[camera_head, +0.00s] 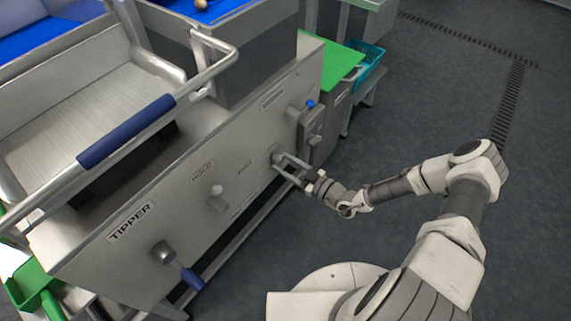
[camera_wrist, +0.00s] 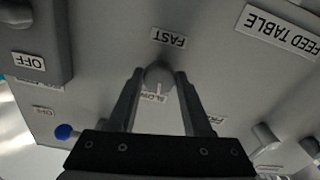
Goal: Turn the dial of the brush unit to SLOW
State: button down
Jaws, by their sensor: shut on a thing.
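The grey round dial (camera_wrist: 160,73) sits on the metal panel in the wrist view, between a FAST label (camera_wrist: 169,38) and a partly hidden SLOW label (camera_wrist: 152,98). A pale mark on the dial points down in the picture, toward the SLOW label. My gripper (camera_wrist: 159,78) is shut on the dial, one finger on each side. In the head view my gripper (camera_head: 287,165) reaches the right part of the panel (camera_head: 240,190), and the dial is mostly hidden there.
A FEED TABLE label (camera_wrist: 275,30) and other knobs lie around the dial. A blue-tipped control (camera_head: 310,104) is on the panel's right end. A TIPPER lever with a blue handle (camera_head: 192,279) sticks out at lower left. The floor (camera_head: 400,110) behind my arm is clear.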

jog(key=shift+s+m, duration=0.1)
jog(key=shift+m, duration=0.7)
jog(key=shift+c, duration=1.6)
grip_release()
jog(key=shift+d, duration=0.1)
jog(key=p+v, duration=0.3)
jog(key=v, duration=1.4)
jog(key=shift+s, duration=0.15)
